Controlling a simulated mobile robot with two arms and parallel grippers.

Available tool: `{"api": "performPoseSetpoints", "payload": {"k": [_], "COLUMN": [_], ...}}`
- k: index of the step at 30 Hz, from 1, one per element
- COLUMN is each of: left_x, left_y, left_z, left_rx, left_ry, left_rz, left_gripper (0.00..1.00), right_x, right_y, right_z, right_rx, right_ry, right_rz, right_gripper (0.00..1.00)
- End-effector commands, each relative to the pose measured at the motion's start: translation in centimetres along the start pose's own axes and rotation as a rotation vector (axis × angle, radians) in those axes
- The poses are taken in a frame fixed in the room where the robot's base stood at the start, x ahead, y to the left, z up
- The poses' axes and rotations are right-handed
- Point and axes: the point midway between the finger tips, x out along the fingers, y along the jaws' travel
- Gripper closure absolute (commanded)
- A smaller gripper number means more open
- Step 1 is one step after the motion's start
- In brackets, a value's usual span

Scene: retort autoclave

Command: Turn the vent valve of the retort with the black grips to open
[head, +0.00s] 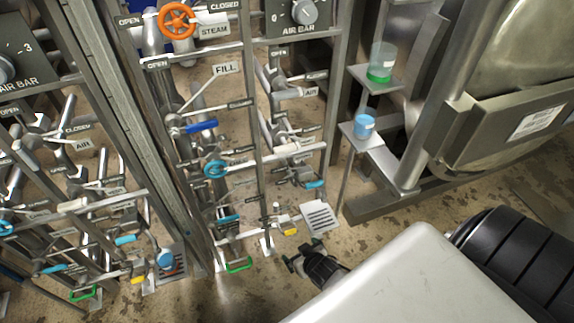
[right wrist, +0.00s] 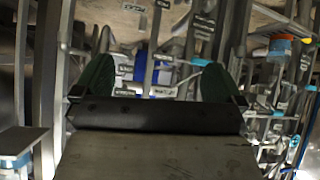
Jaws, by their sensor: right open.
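A valve rack (head: 250,90) stands in the middle of the head view, with an orange wheel (head: 176,20) at STEAM, a FILL label (head: 227,68) and an AIR label (head: 311,92). Lower on it are a blue lever (head: 200,126), light-blue handles (head: 215,168) and a green handle (head: 238,265). I cannot read a vent label or tell any black grips. My right gripper (head: 292,261) is low, right of the rack's foot, apart from the handles. The right wrist view shows its two dark green fingers (right wrist: 156,80) spread and empty, with a blue part (right wrist: 140,65) beyond. My left gripper is out of view.
A second rack (head: 75,205) with similar valves stands at the left. A retort vessel (head: 520,60) in a steel frame stands at the right. Shelves between hold a green-bottomed beaker (head: 381,62) and a blue cup (head: 364,125). A slotted plate (head: 320,216) is near my gripper.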

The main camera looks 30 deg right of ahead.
Motion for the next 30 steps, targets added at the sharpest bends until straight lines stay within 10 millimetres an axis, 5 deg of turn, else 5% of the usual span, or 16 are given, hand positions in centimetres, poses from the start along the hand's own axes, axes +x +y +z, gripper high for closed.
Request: {"api": "performPoseSetpoints", "payload": {"k": [1, 3, 6, 9, 13, 17, 30], "left_x": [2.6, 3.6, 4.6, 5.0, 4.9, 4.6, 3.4], "left_y": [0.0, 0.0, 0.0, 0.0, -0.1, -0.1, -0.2], "left_z": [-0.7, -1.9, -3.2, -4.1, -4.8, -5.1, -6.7], "left_rx": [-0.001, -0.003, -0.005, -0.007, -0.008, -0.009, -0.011], "left_ry": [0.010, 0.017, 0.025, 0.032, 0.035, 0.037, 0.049], "left_rz": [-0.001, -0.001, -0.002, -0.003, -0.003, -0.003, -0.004], "left_gripper": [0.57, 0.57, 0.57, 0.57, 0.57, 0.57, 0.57], "right_x": [1.7, 1.4, -0.5, -3.0, -5.3, -5.6, 0.1], "right_y": [1.1, 2.8, 4.8, 6.2, 7.2, 7.5, 8.8], "right_z": [-3.4, -9.0, -15.4, -19.7, -22.6, -23.8, -28.7], "right_rx": [0.026, 0.058, 0.098, 0.123, 0.138, 0.141, 0.139], "right_ry": [0.123, 0.274, 0.463, 0.602, 0.700, 0.724, 0.721], "right_rz": [0.027, 0.060, 0.098, 0.123, 0.140, 0.143, 0.144], "right_gripper": [0.00, 0.00, 0.00, 0.00, 0.00, 0.00, 0.00]}}
